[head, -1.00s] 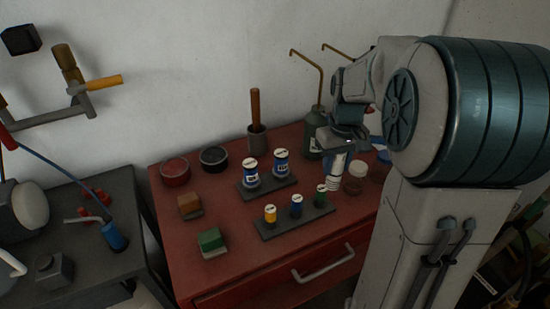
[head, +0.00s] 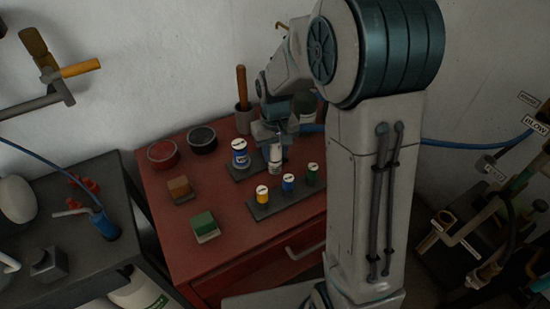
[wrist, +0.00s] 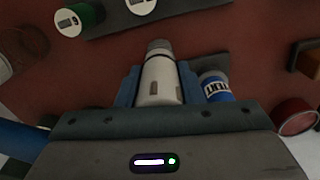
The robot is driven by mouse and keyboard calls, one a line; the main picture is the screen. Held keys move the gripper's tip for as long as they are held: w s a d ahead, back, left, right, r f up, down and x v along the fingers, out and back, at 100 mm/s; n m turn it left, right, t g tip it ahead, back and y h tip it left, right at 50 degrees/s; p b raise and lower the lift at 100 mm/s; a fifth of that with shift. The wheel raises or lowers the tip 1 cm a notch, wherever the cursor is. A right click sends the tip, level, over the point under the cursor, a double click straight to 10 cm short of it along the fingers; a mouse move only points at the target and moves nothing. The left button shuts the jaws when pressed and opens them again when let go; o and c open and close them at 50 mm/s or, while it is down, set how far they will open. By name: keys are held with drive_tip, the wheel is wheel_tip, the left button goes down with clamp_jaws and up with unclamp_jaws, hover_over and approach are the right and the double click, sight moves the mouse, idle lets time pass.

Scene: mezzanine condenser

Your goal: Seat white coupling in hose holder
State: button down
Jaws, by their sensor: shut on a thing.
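My gripper (wrist: 158,92) is shut on a white coupling (wrist: 159,76) with a dark band and grey tip. In the head view the white coupling (head: 275,159) hangs below my gripper (head: 276,142) over the red cabinet, at the right part of a dark rack (head: 236,174). A blue cylinder with a white label (head: 240,153) stands in the rack to its left; a blue cylinder (wrist: 216,88) also shows close beside the coupling in the wrist view. I cannot tell whether the coupling touches the rack. No part is clearly identifiable as the hose holder.
A front rack (head: 262,213) holds yellow, blue and green pieces. Red (head: 163,153) and black (head: 202,138) dishes, an orange block (head: 180,189) and a green block (head: 205,226) sit left. A blue hose (head: 470,143) runs right, behind my arm.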

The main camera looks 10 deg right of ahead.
sight(275, 161)
drive_tip(key=shift+f, duration=1.8)
drive_tip(key=shift+f, duration=0.1)
drive_tip(key=shift+f, duration=0.15)
drive_tip(key=c, duration=1)
unclamp_jaws()
drive_tip(key=shift+o, duration=0.2)
drive_tip(key=shift+r, duration=0.2)
